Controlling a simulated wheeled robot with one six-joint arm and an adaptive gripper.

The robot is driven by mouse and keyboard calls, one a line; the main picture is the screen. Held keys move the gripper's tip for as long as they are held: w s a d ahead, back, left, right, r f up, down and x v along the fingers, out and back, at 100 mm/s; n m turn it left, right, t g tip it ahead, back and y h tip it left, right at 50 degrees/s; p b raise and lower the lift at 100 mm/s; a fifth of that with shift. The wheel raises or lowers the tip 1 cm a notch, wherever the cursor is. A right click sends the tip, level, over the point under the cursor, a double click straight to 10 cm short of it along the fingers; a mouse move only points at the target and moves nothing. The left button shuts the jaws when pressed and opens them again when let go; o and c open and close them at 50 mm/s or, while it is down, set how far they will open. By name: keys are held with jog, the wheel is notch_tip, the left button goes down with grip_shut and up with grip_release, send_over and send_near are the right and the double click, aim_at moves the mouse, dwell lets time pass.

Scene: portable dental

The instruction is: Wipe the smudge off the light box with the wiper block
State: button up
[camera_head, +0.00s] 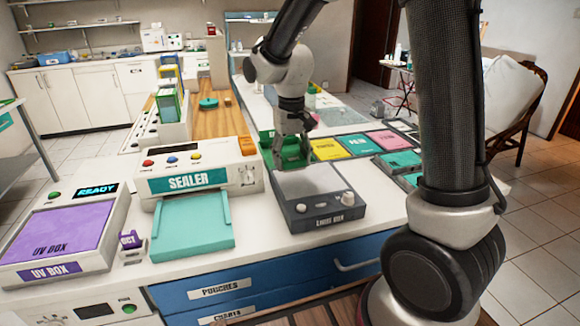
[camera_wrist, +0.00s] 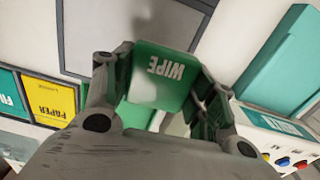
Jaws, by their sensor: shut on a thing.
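The light box (camera_head: 318,203) is a dark grey unit with a pale grey panel, a white knob and a label on its front. Part of its frame and panel also shows at the top of the wrist view (camera_wrist: 90,30). My gripper (camera_head: 291,160) is at the back left edge of the light box, pointing down. It is shut on the green wiper block (camera_wrist: 163,75), marked WIPE, between its fingers in the wrist view. Whether the block touches anything cannot be told. The gripper hides part of the back edge.
The sealer (camera_head: 195,178) with its teal tray (camera_head: 192,222) stands left of the light box. The purple-topped UV box (camera_head: 60,235) is farther left. Coloured cards, including a yellow one (camera_head: 327,149) and a pink one (camera_head: 397,137), lie behind to the right.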

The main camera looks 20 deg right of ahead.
jog(key=shift+r, duration=1.4)
jog(key=shift+r, duration=1.15)
jog(key=shift+a, duration=0.1)
